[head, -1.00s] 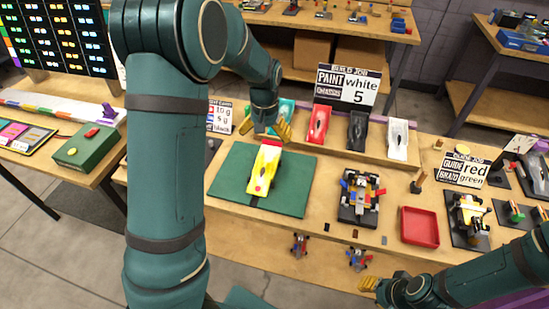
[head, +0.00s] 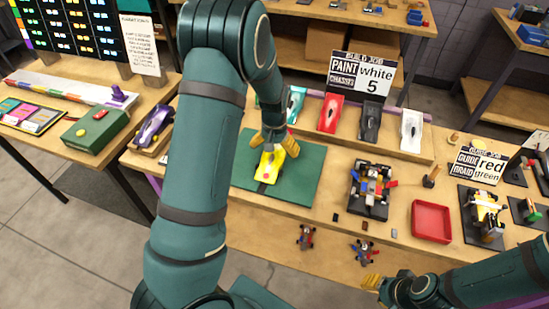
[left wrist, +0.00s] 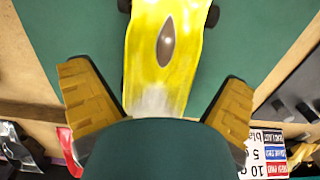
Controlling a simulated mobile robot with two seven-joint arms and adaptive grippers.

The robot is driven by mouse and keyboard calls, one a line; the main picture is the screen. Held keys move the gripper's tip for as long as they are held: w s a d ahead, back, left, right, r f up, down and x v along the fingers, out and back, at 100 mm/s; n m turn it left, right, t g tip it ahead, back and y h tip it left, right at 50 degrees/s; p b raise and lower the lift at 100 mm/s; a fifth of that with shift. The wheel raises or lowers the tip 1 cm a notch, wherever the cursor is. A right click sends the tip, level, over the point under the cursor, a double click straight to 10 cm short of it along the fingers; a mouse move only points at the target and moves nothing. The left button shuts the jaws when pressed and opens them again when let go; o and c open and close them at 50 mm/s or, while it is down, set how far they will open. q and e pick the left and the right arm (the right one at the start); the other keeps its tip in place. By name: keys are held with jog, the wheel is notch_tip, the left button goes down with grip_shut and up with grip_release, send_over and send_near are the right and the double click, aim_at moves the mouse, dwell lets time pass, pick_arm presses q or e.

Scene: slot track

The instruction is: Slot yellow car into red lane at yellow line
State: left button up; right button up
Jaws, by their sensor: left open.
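The yellow car (head: 266,170) lies on the green mat (head: 305,178) on the middle bench, its nose toward the bench's front. In the left wrist view the yellow car (left wrist: 160,55) shows a dark oval cockpit and a pale end. My left gripper (head: 275,146) is above the car's far end; in its wrist view the fingers (left wrist: 155,100) are spread on either side of the car, with visible gaps. My right gripper (head: 371,283) is low at the front, apart from the car; its opening is unclear. I cannot make out a red lane or yellow line.
Behind the mat stand a red car (head: 330,113), a dark car (head: 370,121) and a white car (head: 411,131). Right of the mat are a chassis (head: 370,188) and a red tray (head: 431,220). A purple car (head: 154,124) and green box (head: 96,131) are left.

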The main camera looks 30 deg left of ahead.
pick_arm(q)
notch_tip(320, 180, down, 2)
jog(key=shift+f, duration=0.15)
jog(key=c, duration=1.3)
jog(key=shift+r, duration=0.2)
